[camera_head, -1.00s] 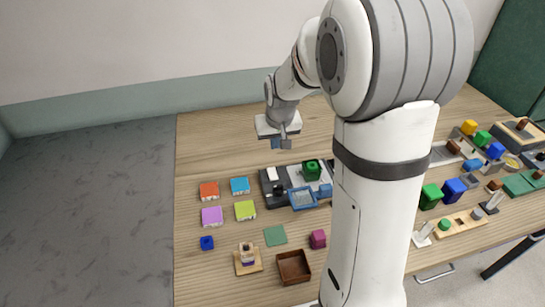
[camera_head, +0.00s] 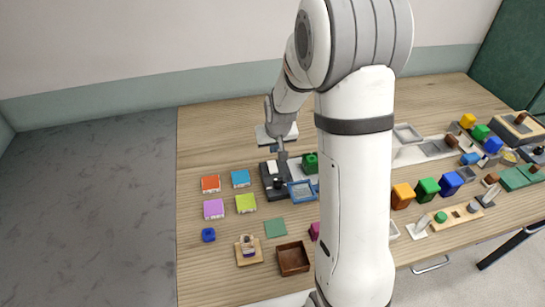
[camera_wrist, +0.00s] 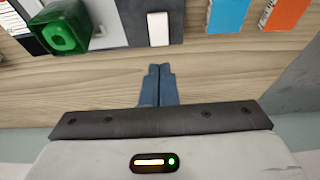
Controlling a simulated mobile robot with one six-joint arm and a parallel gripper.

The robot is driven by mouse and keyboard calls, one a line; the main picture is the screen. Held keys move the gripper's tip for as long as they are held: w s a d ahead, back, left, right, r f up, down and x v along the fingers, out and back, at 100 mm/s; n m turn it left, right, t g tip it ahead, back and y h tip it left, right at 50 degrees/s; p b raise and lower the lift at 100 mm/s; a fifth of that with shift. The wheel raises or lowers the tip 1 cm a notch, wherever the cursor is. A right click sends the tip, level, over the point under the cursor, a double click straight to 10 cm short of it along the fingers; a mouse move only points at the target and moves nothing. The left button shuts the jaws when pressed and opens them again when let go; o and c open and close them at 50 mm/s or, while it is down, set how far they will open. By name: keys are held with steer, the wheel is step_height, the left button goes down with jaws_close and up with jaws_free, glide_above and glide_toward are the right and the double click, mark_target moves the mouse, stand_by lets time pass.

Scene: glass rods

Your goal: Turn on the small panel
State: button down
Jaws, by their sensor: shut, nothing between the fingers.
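The small dark grey panel (camera_head: 267,182) lies on the wooden table. It bears a white rocker switch (camera_head: 272,167) at its far end and a black knob (camera_head: 278,183) nearer the front. In the wrist view the white switch (camera_wrist: 158,28) shows on the dark panel (camera_wrist: 133,22) at the top middle. My gripper (camera_head: 282,155) is shut and empty, just beyond the panel's far end. In the wrist view my gripper's fingers (camera_wrist: 158,72) are together, apart from the switch and in line with it. I cannot tell whether the switch is on.
The far left of the table is clear. My arm hides part of the table.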

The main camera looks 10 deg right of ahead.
mark_target(272, 162)
steer(key=x, duration=0.2)
steer(key=p+x, duration=0.1)
steer(key=x, duration=0.4)
steer(key=shift+s+f+p, duration=0.3)
steer(key=shift+p, duration=0.05)
